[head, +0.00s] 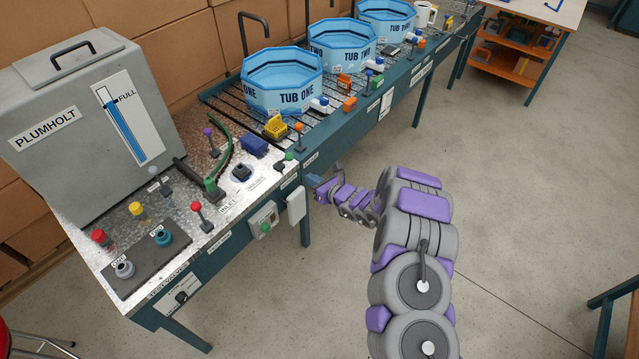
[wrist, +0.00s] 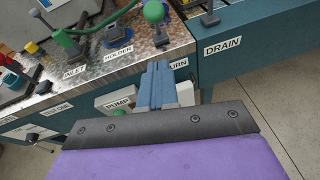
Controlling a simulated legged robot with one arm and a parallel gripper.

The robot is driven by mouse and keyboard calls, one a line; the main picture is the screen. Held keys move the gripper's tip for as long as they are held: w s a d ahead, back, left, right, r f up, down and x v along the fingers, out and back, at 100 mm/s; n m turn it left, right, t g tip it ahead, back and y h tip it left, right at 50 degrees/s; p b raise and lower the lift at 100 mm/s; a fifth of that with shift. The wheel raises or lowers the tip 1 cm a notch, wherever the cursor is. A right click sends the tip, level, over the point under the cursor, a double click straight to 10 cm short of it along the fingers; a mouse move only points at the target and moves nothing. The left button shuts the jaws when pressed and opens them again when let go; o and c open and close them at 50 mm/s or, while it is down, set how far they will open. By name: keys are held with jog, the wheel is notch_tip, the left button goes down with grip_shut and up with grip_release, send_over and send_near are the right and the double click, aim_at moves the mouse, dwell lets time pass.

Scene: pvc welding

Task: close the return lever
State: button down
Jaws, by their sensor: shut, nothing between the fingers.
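The return lever, with a green ball knob (head: 289,155), stands near the front edge of the metal-topped bench. In the wrist view its green knob (wrist: 155,12) is at the top, above a "RETURN" label (wrist: 179,64) that my fingers partly cover. My gripper (head: 316,182) is in front of the bench edge, apart from the lever, to its lower right in the head view. In the wrist view my gripper's blue fingers (wrist: 158,68) are together and empty, pointing at the bench front below the knob. The lever's base is partly hidden in the head view.
A grey Plumholt tank (head: 85,120) stands on the bench, with a red-knobbed lever (head: 196,207) near the inlet label. A pump box (head: 264,222) sticks out from the bench front. Tub One (head: 282,82) stands on the rack beyond.

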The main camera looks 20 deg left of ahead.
aim_at(284, 160)
jog(key=w+a+b, duration=0.1)
jog(key=w+a, duration=0.3)
jog(key=a, duration=0.2)
jog(key=shift+w+a+r, duration=0.15)
jog(key=shift+a+r, duration=0.1)
jog(key=shift+r, duration=0.1)
